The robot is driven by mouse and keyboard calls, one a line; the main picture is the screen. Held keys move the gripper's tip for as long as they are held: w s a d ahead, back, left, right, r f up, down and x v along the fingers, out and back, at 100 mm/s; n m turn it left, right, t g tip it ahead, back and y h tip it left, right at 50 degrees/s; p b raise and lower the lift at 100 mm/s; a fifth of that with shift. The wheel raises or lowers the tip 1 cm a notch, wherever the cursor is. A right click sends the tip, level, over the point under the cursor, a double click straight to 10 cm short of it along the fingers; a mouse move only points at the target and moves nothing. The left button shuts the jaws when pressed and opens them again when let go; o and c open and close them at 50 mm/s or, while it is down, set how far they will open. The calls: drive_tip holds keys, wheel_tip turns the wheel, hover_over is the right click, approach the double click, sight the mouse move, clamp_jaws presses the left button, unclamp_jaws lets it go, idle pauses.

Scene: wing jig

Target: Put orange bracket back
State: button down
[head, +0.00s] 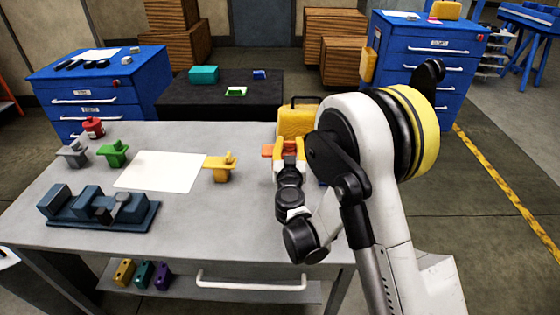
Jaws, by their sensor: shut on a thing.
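The orange bracket (267,150) shows as a small orange piece at the fingers of my gripper (290,148), near the back right of the grey table (200,235). My gripper is shut on it, and the fingers and wrist hide most of its shape. I cannot tell whether it touches the table. Other brackets stand on the left and middle of the table: a grey one (74,154), a green one (114,153) and a yellow one (221,168).
A yellow case (296,118) stands just behind my gripper. A white sheet (160,171), a red object (93,127) and a dark blue vise-like fixture (100,209) are on the table. My arm covers the table's right side. The front middle is clear.

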drive_tip(key=w+a+f+b, duration=0.1)
drive_tip(key=w+a+f, duration=0.1)
drive_tip(key=a, duration=0.1)
drive_tip(key=shift+w+a+f, duration=0.1)
drive_tip(key=shift+w+f, duration=0.25)
drive_tip(key=shift+f, duration=0.05)
wheel_tip(320, 180, down, 4)
drive_tip(key=shift+b, duration=1.25)
drive_tip(key=shift+r, duration=0.2)
drive_tip(key=c, duration=1)
unclamp_jaws()
drive_tip(key=shift+f, duration=0.15)
